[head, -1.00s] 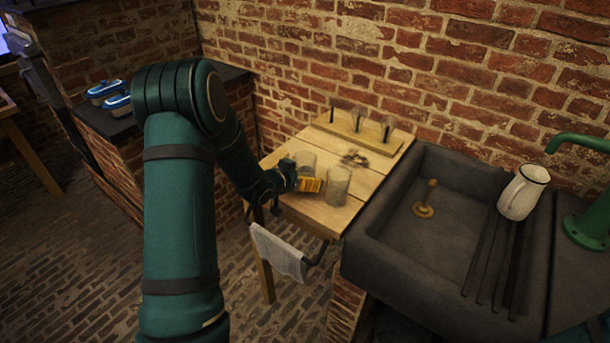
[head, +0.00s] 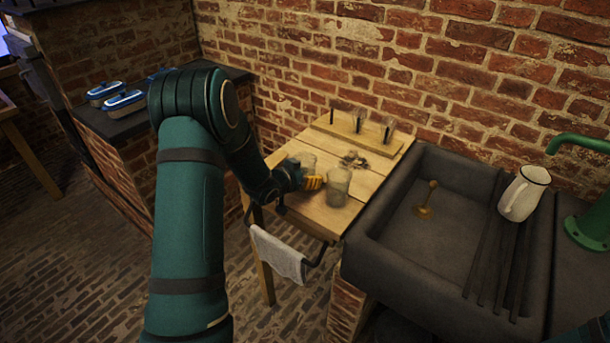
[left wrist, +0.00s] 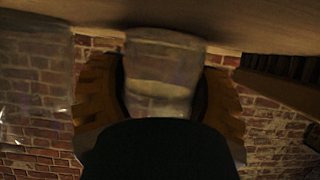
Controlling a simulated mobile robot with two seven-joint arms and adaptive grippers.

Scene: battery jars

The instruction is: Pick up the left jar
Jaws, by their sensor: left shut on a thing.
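Two clear glass jars stand at the small wooden table (head: 320,218). The left jar (head: 307,160) is farther back, and the right jar (head: 338,186) is nearer and to its right. My left gripper (head: 311,181) has orange fingers and reaches in from the left. In the left wrist view, which is upside down, its fingers (left wrist: 163,88) lie on both sides of the left jar (left wrist: 160,60) and are shut on it. The jar's base is at or close to the tabletop; I cannot tell if it is lifted. Another jar (left wrist: 35,85) shows blurred at the left there. My right gripper is not in view.
A wooden rack (head: 355,133) with upright pieces stands at the table's back, with small dark pieces (head: 353,160) in front of it. A stone sink (head: 415,240) adjoins on the right, with a white jug (head: 523,193). A towel (head: 278,254) hangs in front.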

